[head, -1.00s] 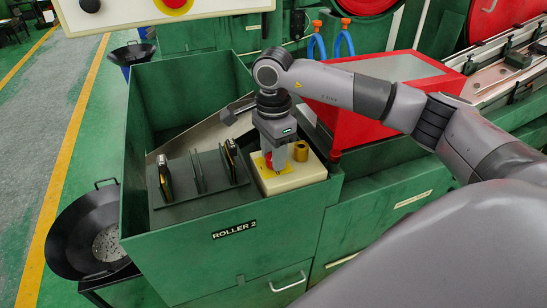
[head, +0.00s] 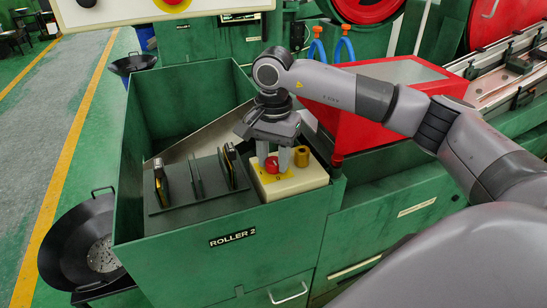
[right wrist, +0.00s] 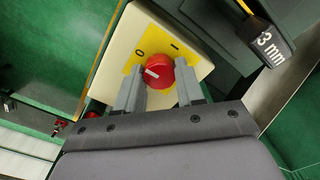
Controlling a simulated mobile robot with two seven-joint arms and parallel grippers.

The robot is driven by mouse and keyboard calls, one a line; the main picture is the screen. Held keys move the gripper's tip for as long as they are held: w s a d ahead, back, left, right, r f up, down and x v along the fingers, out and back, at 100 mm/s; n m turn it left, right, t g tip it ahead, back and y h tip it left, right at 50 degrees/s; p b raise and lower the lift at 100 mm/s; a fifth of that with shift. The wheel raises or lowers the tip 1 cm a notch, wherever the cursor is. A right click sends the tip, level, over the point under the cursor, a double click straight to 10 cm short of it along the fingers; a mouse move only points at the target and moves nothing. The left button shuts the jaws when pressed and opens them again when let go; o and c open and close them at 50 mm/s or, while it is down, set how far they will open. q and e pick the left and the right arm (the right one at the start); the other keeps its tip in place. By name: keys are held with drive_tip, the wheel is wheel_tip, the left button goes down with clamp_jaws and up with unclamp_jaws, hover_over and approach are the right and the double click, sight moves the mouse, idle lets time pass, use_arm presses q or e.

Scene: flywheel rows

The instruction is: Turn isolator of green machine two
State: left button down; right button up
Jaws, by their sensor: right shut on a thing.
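The green machine labelled ROLLER 2 (head: 232,237) stands in the middle of the head view. On its cream box (head: 310,180) is a yellow plate (head: 262,182) with a red isolator knob (head: 272,166). In the right wrist view the knob (right wrist: 160,73) has a white mark pointing left; "0" and "I" are printed on the plate (right wrist: 133,62). My right gripper (head: 273,163) points down, its fingers on either side of the knob and shut on it; both fingers also show in the right wrist view (right wrist: 160,82). My left gripper is out of view.
Dark upright plates in a rack (head: 200,200) stand to the left. A red cover (head: 385,75) is behind my right arm. A black pan (head: 85,245) is at lower left.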

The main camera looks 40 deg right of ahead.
sight(274, 161)
drive_tip(key=shift+r, duration=0.1)
idle(0.3)
drive_tip(key=o, duration=1)
drive_tip(key=shift+o, duration=0.2)
wheel_tip(274, 161, up, 7)
drive_tip(key=shift+r, duration=0.1)
drive_tip(key=shift+s, duration=0.1)
